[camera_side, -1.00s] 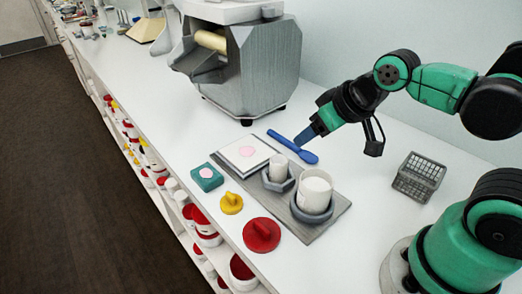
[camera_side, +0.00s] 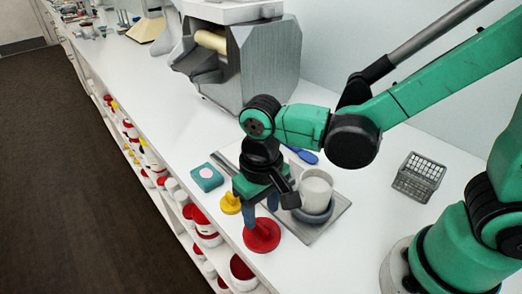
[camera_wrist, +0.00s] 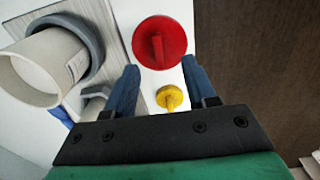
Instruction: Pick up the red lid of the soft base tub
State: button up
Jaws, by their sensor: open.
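The red lid (camera_side: 262,237), a round disc with a raised grip, lies on the white counter near its front edge. It also shows in the wrist view (camera_wrist: 174,31), just beyond my fingertips and roughly between them. My gripper (camera_side: 261,217) points down over the lid, with its blue fingers apart and nothing between them. In the side view the fingers overlap the far part of the lid; I cannot tell whether they touch it. The fingers also show in the wrist view (camera_wrist: 159,70). The larger white tub (camera_side: 317,188) stands open in a grey ring holder (camera_side: 314,217).
A smaller yellow lid (camera_side: 230,204) lies close beside my fingers. A teal square block (camera_side: 207,177), a blue spatula (camera_side: 306,156) and a grey wire basket (camera_side: 419,176) are around. The mill (camera_side: 262,62) stands behind. The counter's front edge is close to the red lid.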

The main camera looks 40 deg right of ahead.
aim_at(262, 225)
jog(key=shift+f, duration=2.1)
grip_shut()
